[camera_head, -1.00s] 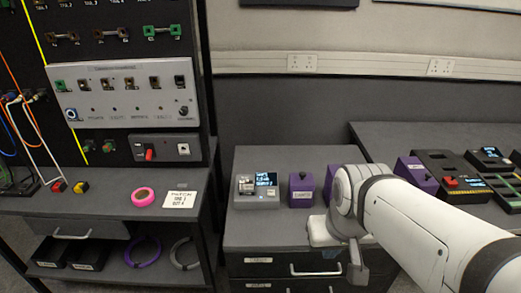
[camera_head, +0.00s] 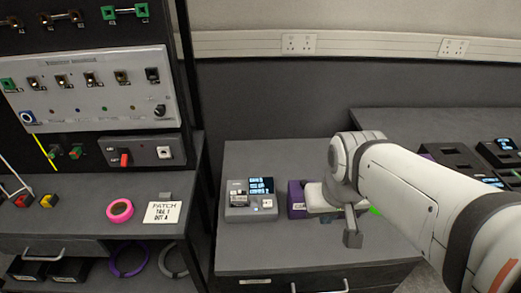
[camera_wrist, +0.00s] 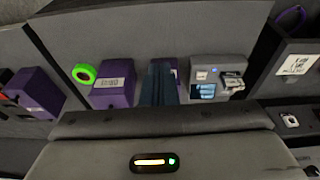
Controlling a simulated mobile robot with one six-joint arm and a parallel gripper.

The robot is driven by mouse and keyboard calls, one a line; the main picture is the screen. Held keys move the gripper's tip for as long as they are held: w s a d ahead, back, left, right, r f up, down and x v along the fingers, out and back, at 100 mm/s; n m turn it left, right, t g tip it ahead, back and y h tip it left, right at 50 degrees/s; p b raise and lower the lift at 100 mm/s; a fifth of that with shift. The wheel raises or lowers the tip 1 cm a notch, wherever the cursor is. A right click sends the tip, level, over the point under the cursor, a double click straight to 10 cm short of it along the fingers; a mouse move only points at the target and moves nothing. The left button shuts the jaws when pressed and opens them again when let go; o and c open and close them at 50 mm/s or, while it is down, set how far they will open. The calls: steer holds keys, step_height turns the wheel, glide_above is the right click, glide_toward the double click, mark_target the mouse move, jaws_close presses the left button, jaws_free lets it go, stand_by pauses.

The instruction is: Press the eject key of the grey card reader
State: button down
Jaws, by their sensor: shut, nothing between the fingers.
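The grey card reader (camera_head: 250,205) stands near the left side of the dark cabinet top. It has a lit screen with blurred text, a metallic part at its left, and a small pale key (camera_head: 267,203) at its front right. I cannot tell what the key is marked. In the wrist view the reader (camera_wrist: 220,65) shows upside down, just right of my fingers. My gripper (camera_wrist: 160,66) is shut and empty, with its dark fingers in front of a purple box (camera_wrist: 174,62). The fingers appear apart from the reader.
A purple box (camera_head: 297,197) stands close right of the reader, partly behind my arm. Another labelled purple box (camera_wrist: 113,82) and a green ring (camera_wrist: 84,73) lie farther along. The rack bench with a pink ring (camera_head: 119,210) is left, across a gap. The cabinet front is clear.

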steer(key=w+d+r+n+t+h+p, duration=0.1)
steer(key=w+d+n+t+p, duration=0.2)
steer(key=w, duration=0.6)
steer(key=w+d+r+n+t+h+p, duration=0.15)
steer(key=w+n, duration=0.35)
steer(key=w, duration=0.5)
steer(key=n+g+y+p, duration=0.45)
steer(key=n+y, duration=0.75)
steer(key=n, duration=0.3)
glide_above(271, 203)
step_height(271, 203, down, 9)
steer(key=shift+r+b, duration=0.15)
steer(key=shift+b, duration=0.2)
steer(key=shift+h, duration=0.25)
step_height(271, 203, down, 9)
steer(key=b, duration=0.9)
steer(key=shift+r, duration=0.15)
